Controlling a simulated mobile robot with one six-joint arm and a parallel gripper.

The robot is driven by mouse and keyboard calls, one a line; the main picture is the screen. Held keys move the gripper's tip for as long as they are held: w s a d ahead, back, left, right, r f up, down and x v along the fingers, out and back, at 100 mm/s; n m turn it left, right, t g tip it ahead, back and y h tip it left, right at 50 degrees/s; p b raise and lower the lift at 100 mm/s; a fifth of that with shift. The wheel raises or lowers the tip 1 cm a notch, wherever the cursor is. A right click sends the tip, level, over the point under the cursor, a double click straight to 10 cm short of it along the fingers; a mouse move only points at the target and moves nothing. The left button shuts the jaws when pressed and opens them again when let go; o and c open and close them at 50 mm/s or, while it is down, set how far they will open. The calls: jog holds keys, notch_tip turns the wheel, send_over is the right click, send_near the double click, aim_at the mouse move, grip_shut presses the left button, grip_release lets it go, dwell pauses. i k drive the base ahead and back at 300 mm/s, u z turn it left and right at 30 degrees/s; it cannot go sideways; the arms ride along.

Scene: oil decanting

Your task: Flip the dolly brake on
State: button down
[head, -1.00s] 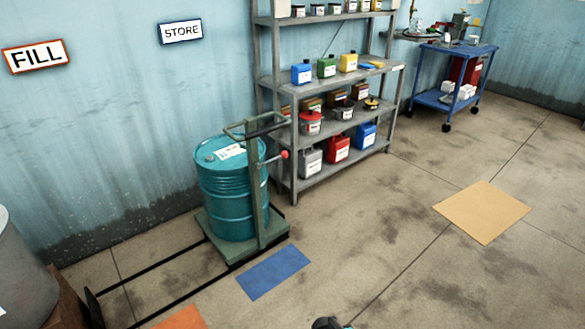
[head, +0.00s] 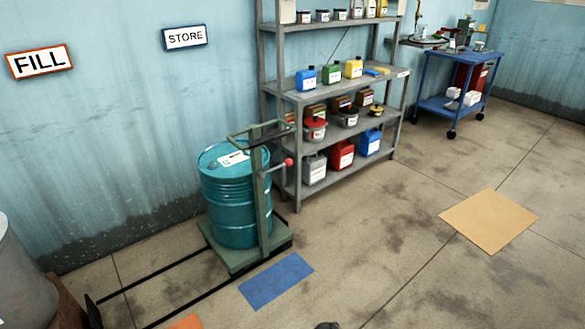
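The dolly is a green flat platform (head: 245,258) with an upright post and a tube handle (head: 240,131), on the floor left of the shelf. A lever with a red ball knob (head: 288,162) sticks out to the right from its post, which looks like the brake; I cannot tell its setting. A teal drum (head: 230,215) stands upright on the platform, partly behind the post. My gripper is not in view. Only a small dark part, probably of my arm, shows at the bottom edge.
Dark floor rails (head: 155,271) run from the dolly toward the lower left. A blue floor patch (head: 276,281) lies before the dolly, a tan one (head: 488,221) at right. A grey shelf (head: 290,95) with cans stands close behind the dolly. The middle floor is clear.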

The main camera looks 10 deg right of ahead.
aim_at(288, 162)
jog(key=u, duration=0.2)
jog(key=i, duration=0.65)
jog(key=u, duration=0.65)
jog(key=i, duration=0.45)
jog(key=u, duration=0.25)
